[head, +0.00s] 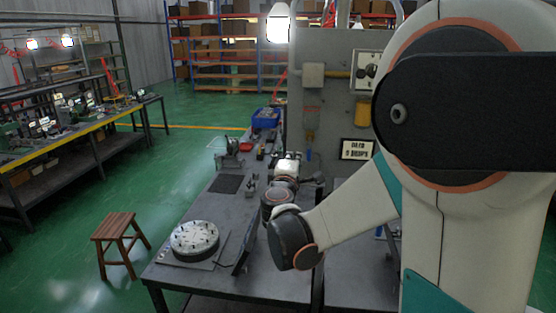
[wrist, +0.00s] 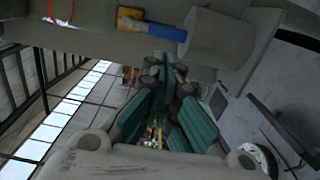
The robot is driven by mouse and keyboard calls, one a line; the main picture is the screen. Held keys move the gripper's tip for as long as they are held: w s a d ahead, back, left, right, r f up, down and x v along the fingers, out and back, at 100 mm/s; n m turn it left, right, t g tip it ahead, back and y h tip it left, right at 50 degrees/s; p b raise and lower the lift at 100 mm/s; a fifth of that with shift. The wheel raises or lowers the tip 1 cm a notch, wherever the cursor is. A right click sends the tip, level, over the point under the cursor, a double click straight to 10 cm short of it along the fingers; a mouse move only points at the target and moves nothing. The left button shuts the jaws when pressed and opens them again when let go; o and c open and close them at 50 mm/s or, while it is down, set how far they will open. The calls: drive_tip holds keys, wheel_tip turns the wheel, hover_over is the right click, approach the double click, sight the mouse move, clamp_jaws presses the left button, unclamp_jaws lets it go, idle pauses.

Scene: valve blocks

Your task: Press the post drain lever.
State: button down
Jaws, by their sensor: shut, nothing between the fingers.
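In the wrist view, a blue bar (wrist: 165,30) with an orange-yellow block at one end lies against a grey cylinder. It looks like a lever, but I cannot tell for sure that it is the post drain lever. My gripper (wrist: 168,70), with teal fingers, is shut and empty below the bar in that picture; a gap shows between them. In the head view my arm reaches over the bench and the fingertips cannot be made out. An amber part (head: 310,117) hangs on the grey panel (head: 330,80), with a small blue piece (head: 309,155) below it.
The bench (head: 205,230) carries a round white dial-like fixture (head: 195,240), a dark mat (head: 227,184) and a blue bin (head: 266,117). A sign (head: 357,149) and a switch box (head: 367,70) are on the panel. A wooden stool (head: 120,240) stands on open green floor at left.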

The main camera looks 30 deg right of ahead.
drive_tip(key=shift+d+f, duration=0.1)
drive_tip(key=shift+d, duration=0.25)
drive_tip(key=shift+s, duration=0.15)
drive_tip(key=shift+s+d+f+n+b, duration=0.1)
drive_tip(key=shift+n+b, duration=0.2)
drive_tip(key=shift+s+d+f+n+b, duration=0.1)
drive_tip(key=shift+d+f+n+b, duration=0.05)
drive_tip(key=shift+n+b, duration=0.3)
drive_tip(key=shift+s+d+f+n+b, duration=0.15)
drive_tip(key=shift+n+b, duration=0.15)
drive_tip(key=shift+n, duration=0.25)
